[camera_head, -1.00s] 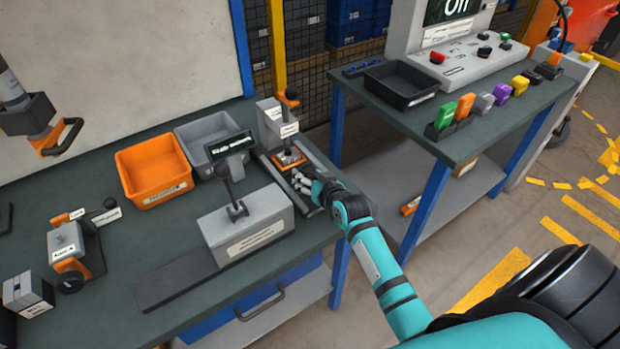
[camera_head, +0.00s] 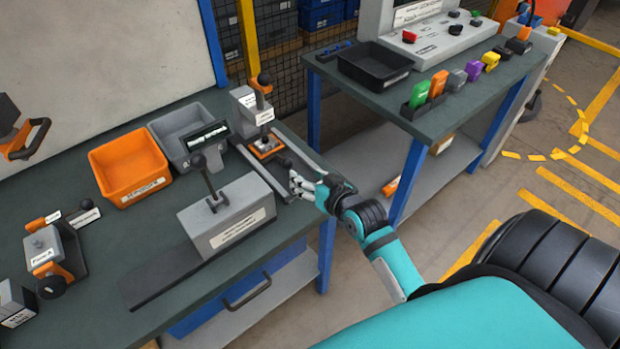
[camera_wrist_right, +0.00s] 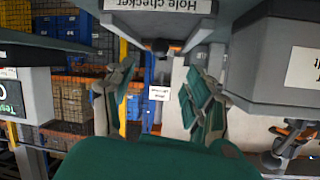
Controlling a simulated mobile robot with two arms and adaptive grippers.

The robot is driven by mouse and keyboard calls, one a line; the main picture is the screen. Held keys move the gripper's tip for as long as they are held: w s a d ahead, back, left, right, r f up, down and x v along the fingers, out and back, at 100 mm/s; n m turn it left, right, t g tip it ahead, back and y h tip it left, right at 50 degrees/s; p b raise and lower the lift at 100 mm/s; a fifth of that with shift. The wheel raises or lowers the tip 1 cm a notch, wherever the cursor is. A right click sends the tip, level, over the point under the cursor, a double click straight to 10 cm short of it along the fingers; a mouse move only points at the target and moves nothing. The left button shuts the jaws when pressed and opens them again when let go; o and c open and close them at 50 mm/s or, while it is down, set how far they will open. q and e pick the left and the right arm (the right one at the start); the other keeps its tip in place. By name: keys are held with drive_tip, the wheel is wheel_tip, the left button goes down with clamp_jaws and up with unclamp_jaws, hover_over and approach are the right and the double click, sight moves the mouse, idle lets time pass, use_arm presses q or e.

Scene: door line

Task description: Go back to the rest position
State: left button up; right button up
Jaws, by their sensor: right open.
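My right gripper (camera_head: 293,184) is at the right edge of the green workbench (camera_head: 111,228), beside the small fixture with an orange plate (camera_head: 265,148) and a black-knobbed lever. It appears apart from the fixture's lever. In the right wrist view, the gripper (camera_wrist_right: 160,98) has its two fingers spread, with nothing held between them. A sign reading "Hole checker" (camera_wrist_right: 160,5) shows upside down at the top of that view. My left gripper is in neither current view.
A grey lever box (camera_head: 228,219), an orange bin (camera_head: 130,167) and a grey bin (camera_head: 181,133) stand on the bench. A second table (camera_head: 440,118) with a black tray (camera_head: 374,68) and coloured pieces stands right. Open floor lies right of it.

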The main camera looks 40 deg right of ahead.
drive_tip(key=shift+s+r, duration=0.1)
drive_tip(key=shift+s, duration=0.15)
idle(0.3)
